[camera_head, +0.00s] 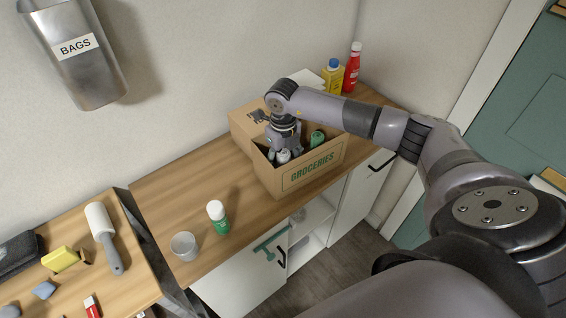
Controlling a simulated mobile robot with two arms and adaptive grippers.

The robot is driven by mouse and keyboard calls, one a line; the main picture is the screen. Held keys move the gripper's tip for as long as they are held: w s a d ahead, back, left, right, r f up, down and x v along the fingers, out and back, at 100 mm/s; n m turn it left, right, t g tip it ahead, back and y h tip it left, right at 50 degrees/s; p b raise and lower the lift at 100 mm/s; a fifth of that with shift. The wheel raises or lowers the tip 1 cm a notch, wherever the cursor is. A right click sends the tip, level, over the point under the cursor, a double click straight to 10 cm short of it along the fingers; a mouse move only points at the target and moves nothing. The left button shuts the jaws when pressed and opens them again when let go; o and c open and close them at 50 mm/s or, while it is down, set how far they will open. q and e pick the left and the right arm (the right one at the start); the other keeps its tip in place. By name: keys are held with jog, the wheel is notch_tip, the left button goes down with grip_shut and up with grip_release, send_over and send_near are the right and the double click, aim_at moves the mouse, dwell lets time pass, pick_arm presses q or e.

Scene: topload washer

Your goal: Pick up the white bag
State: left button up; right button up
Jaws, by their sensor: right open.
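I cannot clearly make out a white bag. A pale white item (307,78) shows partly behind my right arm at the back of the counter, and I cannot tell what it is. My right gripper (285,156) points down into the open cardboard box marked GROCERIES (312,172). It is open, with its fingers among the contents near a small pale item. I cannot tell whether it touches anything. A green item (317,138) is also in the box. The box walls and my gripper hide much of the contents. My left gripper is out of view.
A yellow bottle (332,77) and red bottle (352,68) stand at the back. A green bottle with white cap (218,218) and a cup (184,246) stand front left. A metal BAGS holder (75,60) hangs on the wall.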

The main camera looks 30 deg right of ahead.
jog(key=shift+c, duration=0.2)
jog(key=c, duration=1)
jog(key=shift+r, duration=0.15)
